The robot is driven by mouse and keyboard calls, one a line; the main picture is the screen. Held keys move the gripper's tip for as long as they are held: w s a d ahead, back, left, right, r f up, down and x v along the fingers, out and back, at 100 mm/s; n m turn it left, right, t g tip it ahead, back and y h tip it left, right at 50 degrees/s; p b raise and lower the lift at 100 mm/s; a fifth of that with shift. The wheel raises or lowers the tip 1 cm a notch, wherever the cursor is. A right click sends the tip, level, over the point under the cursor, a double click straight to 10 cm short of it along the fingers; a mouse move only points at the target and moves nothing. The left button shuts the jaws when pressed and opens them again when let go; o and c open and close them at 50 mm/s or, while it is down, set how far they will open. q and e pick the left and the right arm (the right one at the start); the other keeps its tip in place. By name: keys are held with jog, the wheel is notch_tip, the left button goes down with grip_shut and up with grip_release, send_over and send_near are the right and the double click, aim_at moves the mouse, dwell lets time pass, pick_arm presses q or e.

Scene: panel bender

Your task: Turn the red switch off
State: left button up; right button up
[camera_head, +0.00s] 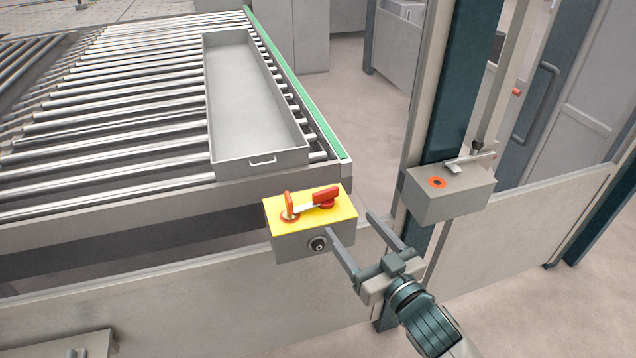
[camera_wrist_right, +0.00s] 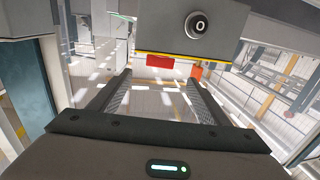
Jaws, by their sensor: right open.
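A grey box with a yellow top (camera_head: 343,214) carries two red parts joined by a pale bar. One is an upright red piece (camera_head: 288,204) at the left, the other a red lever (camera_head: 326,196) lying flat at the right. In the right wrist view the box's grey face (camera_wrist_right: 170,35) fills the top, with red (camera_wrist_right: 160,61) and orange-red (camera_wrist_right: 196,72) parts at its yellow edge. My right gripper (camera_head: 351,224) is open and empty, its fingers just off the box's front right corner. My left gripper is out of view.
A round black knob (camera_head: 318,244) is on the box's front; it also shows in the wrist view (camera_wrist_right: 197,24). A roller conveyor (camera_head: 110,110) with a grey tray (camera_head: 262,162) lies behind. Another grey box (camera_head: 460,198) with an orange-ringed button is at the right, by a dark post (camera_head: 462,80).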

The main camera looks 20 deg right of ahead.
aim_at(327, 195)
jog(key=w+a+p, duration=0.1)
jog(key=w, duration=0.4)
jog(key=w+a+p, duration=0.1)
jog(key=w+p, duration=0.1)
jog(key=w, duration=0.3)
jog(key=w+a+p, duration=0.1)
jog(key=w+p, duration=0.1)
jog(key=w, duration=0.3)
jog(key=shift+r, duration=0.15)
jog(key=shift+w+a+p, duration=0.2)
jog(key=shift+w+p, duration=0.2)
jog(key=shift+w, duration=0.45)
